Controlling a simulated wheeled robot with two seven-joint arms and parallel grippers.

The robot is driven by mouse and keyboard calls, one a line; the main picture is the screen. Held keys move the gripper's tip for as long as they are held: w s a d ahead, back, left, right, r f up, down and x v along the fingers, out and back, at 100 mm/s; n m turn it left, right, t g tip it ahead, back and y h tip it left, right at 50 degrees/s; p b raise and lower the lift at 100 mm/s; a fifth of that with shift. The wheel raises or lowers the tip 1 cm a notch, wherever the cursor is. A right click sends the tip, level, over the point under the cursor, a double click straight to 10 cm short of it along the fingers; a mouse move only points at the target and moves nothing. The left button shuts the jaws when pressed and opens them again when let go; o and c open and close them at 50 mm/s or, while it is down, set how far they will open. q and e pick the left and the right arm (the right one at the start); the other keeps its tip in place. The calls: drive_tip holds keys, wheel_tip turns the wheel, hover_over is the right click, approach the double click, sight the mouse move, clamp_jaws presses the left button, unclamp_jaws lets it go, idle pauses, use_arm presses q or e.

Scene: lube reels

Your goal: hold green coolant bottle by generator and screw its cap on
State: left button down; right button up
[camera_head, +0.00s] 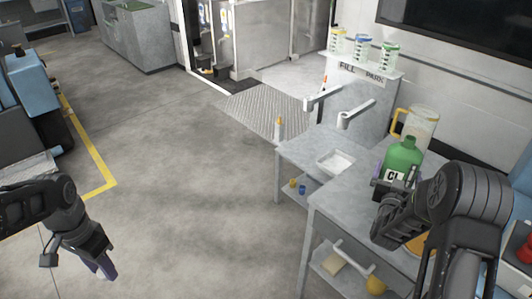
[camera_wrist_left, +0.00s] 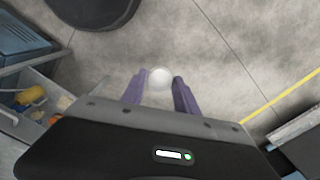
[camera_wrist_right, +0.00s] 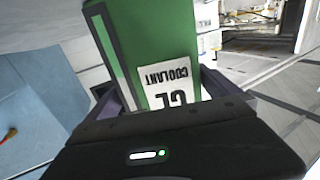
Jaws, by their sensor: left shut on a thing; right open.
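The green coolant bottle (camera_head: 404,157) stands upright on the grey bench at the right, with a white label on its side. My right gripper (camera_head: 384,191) is low beside it. In the right wrist view the bottle (camera_wrist_right: 155,40) is between the spread fingers, which stand open on either side of the label. My left gripper (camera_head: 106,270) hangs over bare floor at the lower left, far from the bottle. In the left wrist view its fingertips are shut on a small round white cap (camera_wrist_left: 159,78). I cannot make out the generator.
The bench (camera_head: 345,205) also carries a shallow white tray (camera_head: 336,162) and a clear jug (camera_head: 417,125) with a yellow handle behind the bottle. A white rack (camera_head: 364,72) holds several small containers. Loose items lie on the shelf below. The floor between my arms is clear.

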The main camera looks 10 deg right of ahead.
sight(407, 150)
drive_tip(key=shift+c, duration=0.2)
drive_tip(key=shift+r, duration=0.1)
drive_tip(key=c, duration=1.6)
drive_tip(key=shift+c, duration=0.2)
use_arm(q)
drive_tip(key=shift+f+b, duration=0.45)
use_arm(e)
wheel_tip(407, 150, up, 10)
drive_tip(key=shift+r, duration=0.1)
drive_tip(key=o, duration=1.5)
drive_tip(key=shift+c, duration=0.2)
drive_tip(key=c, duration=1.5)
